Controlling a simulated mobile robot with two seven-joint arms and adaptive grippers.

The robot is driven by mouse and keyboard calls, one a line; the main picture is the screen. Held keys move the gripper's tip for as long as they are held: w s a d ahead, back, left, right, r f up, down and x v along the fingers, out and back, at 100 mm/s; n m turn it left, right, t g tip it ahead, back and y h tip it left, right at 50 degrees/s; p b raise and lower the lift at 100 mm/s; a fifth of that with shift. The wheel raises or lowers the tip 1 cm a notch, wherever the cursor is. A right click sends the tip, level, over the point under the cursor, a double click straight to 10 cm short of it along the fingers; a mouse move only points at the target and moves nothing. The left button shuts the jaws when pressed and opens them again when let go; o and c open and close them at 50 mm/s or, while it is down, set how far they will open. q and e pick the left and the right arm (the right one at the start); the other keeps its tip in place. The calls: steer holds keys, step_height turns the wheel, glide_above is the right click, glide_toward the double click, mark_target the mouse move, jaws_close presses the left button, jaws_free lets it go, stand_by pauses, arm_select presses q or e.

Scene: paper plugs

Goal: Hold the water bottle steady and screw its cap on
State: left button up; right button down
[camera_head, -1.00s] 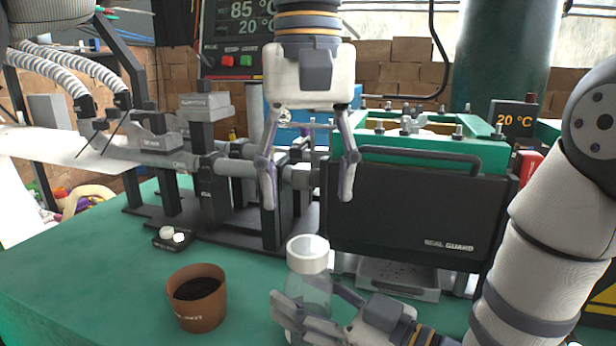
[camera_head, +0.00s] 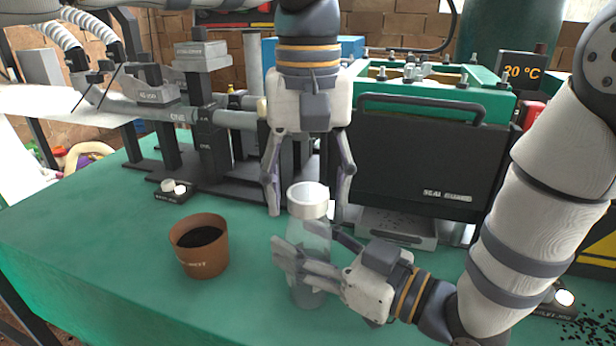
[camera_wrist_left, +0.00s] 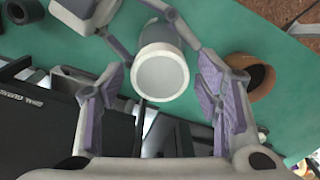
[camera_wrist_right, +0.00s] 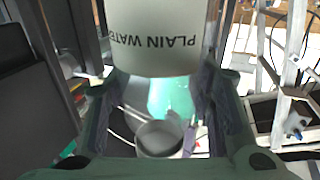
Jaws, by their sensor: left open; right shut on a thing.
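The clear water bottle (camera_head: 312,239) stands upright on the green table, with a wide white cap (camera_head: 308,201) on top; whether the cap is threaded cannot be told. My right gripper (camera_head: 306,262) is shut around the bottle's body from the right. The right wrist view shows the bottle's "PLAIN WATER" label (camera_wrist_right: 155,40) close up. My left gripper (camera_head: 305,212) points down from above, open, with one finger on either side of the cap. The left wrist view shows the cap (camera_wrist_left: 161,75) between the fingers, with gaps at both sides.
A brown pot (camera_head: 199,246) of dark contents stands left of the bottle. A small black block with white buttons (camera_head: 174,190) lies behind it. The black Seal Guard machine (camera_head: 420,160) stands close behind, right of my left gripper. The front left table is clear.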

arm_select(q)
steer(key=c, duration=1.3)
steer(key=shift+o, duration=0.2)
steer(key=m, duration=1.1)
steer(key=o, duration=1.4)
steer(key=shift+r, duration=6.05)
